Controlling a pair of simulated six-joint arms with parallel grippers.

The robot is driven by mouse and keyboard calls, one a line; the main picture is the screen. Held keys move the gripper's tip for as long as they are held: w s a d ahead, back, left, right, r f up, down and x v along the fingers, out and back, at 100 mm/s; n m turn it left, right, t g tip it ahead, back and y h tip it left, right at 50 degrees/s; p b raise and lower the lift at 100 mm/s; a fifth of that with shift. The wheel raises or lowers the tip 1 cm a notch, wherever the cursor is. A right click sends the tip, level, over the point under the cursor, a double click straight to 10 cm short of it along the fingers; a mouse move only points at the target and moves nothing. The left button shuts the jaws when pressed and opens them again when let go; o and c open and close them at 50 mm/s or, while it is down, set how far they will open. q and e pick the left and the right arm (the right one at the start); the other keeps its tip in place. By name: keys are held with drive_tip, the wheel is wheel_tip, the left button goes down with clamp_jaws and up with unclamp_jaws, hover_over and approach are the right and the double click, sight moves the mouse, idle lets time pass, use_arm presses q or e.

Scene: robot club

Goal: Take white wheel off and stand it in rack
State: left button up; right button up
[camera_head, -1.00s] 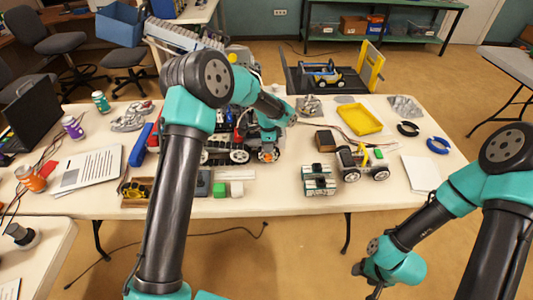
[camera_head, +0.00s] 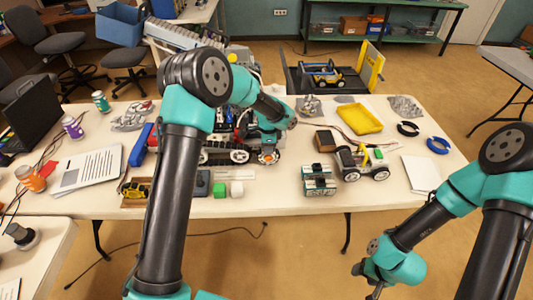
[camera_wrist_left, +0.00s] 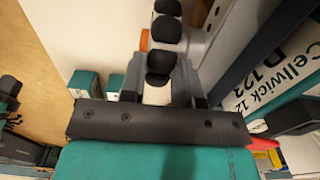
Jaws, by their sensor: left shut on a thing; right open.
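In the left wrist view, a white part (camera_wrist_left: 157,95) shows between the jaws, below several dark rounded shapes (camera_wrist_left: 160,62). I cannot tell whether the wheel is apart from the vehicle. My right gripper (camera_head: 367,283) is open and empty beyond the table's front edge. I cannot clearly identify the rack.
A teal-and-white slotted piece (camera_head: 318,180) and a small wheeled car (camera_head: 360,165) stand right of the vehicle. A yellow tray (camera_head: 360,119) is behind. The front table strip is mostly clear.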

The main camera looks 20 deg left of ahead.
use_arm(q)
drive_tip(key=shift+s+d, duration=0.25)
drive_tip(key=shift+s, duration=0.45)
drive_tip(key=shift+s+d, duration=0.2)
drive_tip(key=shift+s, duration=0.5)
drive_tip(key=shift+s+d, duration=0.25)
drive_tip(key=shift+s, duration=0.45)
idle(0.9)
drive_tip(key=shift+r, duration=0.2)
drive_tip(key=shift+r, duration=2.9)
